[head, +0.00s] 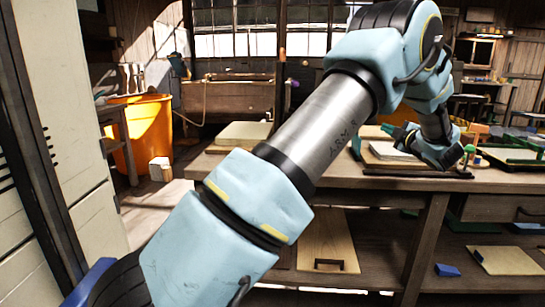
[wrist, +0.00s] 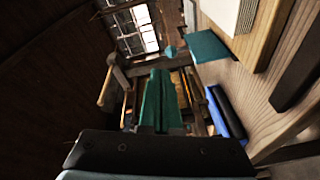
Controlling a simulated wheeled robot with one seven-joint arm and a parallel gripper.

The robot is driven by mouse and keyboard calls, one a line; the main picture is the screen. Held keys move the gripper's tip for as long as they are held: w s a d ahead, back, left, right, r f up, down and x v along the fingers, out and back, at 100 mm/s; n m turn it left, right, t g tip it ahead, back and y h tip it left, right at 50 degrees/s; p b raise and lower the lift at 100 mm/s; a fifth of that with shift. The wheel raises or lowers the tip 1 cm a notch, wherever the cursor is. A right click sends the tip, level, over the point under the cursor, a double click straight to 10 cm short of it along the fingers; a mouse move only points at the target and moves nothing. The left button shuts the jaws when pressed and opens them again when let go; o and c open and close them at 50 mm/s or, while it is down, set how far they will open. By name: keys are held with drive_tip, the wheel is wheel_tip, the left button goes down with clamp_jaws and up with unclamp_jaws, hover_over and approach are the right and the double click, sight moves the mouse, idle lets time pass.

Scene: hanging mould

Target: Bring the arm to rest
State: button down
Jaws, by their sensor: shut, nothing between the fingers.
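My light blue arm crosses the head view from the lower left to the upper right, then bends down over the workbench (head: 400,187). My gripper (head: 468,152) is at the right of that view, low over the bench top among boards and small parts. In the wrist view its green fingers (wrist: 158,76) are together with nothing between them. I cannot tell from the head view how far the gripper is from the things around it.
An orange bin (head: 150,132) stands at the left behind a pale cabinet (head: 45,130). A board (head: 328,240) and a blue block (head: 447,270) are on the lower shelf. The tilted wrist view shows a teal block (wrist: 208,46) and a blue object (wrist: 224,112) near the fingers.

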drive_tip(key=w+a+m+g+h, duration=0.2)
drive_tip(key=w+a+m+h, duration=0.3)
drive_tip(key=a, duration=0.4)
drive_tip(key=s+a+f+m+g, duration=0.4)
drive_tip(key=s+a+m, duration=0.1)
drive_tip(key=a, duration=0.4)
drive_tip(key=s+a+f+m+g+y, duration=0.1)
drive_tip(key=s+a+f+m+g, duration=0.3)
drive_tip(key=s+a, duration=0.9)
drive_tip(key=s+a+f+m+g+y, duration=0.1)
drive_tip(key=s+a+f+m+g, duration=0.35)
drive_tip(key=s+a, duration=0.85)
wheel_tip(320, 180, up, 14)
drive_tip(key=s+d+n+g+p, duration=0.1)
drive_tip(key=s+p, duration=0.1)
drive_tip(key=p, duration=1.3)
drive_tip(key=shift+s+d+f+g, duration=0.2)
drive_tip(key=shift+s+d+g, duration=0.1)
drive_tip(key=shift+d+g, duration=0.05)
